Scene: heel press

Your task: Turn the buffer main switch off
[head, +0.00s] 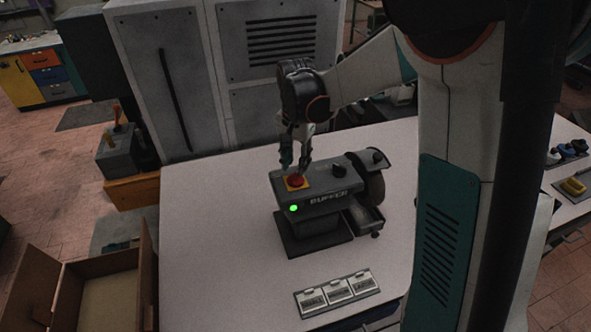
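The buffer (318,200) is a grey bench machine on a dark base on the white table, with a wheel (374,188) at its right end. A red mushroom button (296,181) sits on a yellow plate at its left end. Which control is the main switch cannot be read. My gripper (295,169) points down just above and behind the red button, its two fingers apart with nothing between them. Whether a fingertip touches the button is unclear.
A panel with several labelled tiles (338,293) lies at the table's (220,230) front. A grey cabinet (180,70) stands behind the table. An open wooden drawer or box (75,290) is at lower left. The table's left side is clear.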

